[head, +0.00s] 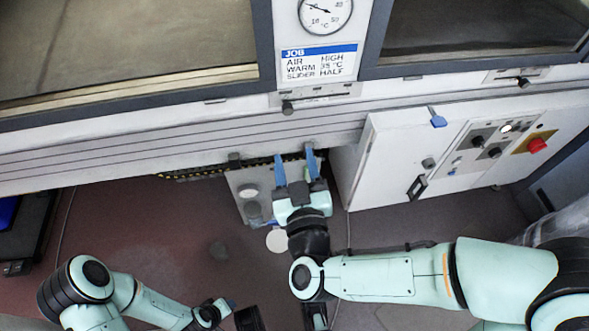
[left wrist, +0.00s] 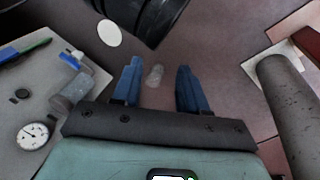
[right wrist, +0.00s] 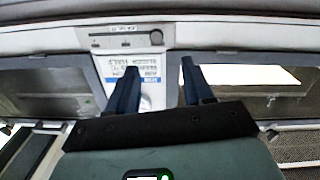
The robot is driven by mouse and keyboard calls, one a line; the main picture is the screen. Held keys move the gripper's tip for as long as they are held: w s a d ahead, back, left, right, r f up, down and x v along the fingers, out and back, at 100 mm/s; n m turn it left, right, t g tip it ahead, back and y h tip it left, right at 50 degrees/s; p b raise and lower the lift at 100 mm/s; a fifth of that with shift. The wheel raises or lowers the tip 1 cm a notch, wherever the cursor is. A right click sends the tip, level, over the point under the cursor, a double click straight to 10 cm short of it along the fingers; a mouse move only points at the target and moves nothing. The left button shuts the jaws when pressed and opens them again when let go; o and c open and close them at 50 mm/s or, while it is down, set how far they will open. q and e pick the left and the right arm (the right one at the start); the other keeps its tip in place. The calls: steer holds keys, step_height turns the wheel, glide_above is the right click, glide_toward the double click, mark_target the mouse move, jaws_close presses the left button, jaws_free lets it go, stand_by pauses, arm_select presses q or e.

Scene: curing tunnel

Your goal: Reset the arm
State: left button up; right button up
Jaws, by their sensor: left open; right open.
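My right gripper (head: 295,158) is raised in the middle of the head view, in front of the long grey machine rail. Its blue fingers are apart with nothing between them; the right wrist view also shows them open and empty (right wrist: 159,70), facing the machine front. My left arm is low at the left of the head view, and its gripper is mostly cut off at the bottom edge. In the left wrist view the left gripper (left wrist: 159,72) is open and empty above the reddish floor.
A control panel (head: 495,146) with a red knob (head: 537,145) is at right. A grey surface (left wrist: 20,85) holds a dial (left wrist: 33,134) and blue-capped bottle (left wrist: 72,88).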

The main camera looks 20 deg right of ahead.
arm_select(q)
steer(key=shift+w+a+f, duration=0.35)
steer(key=shift+w+f, duration=0.1)
steer(key=shift+w, duration=0.25)
arm_select(e)
steer(key=shift+s, duration=0.2)
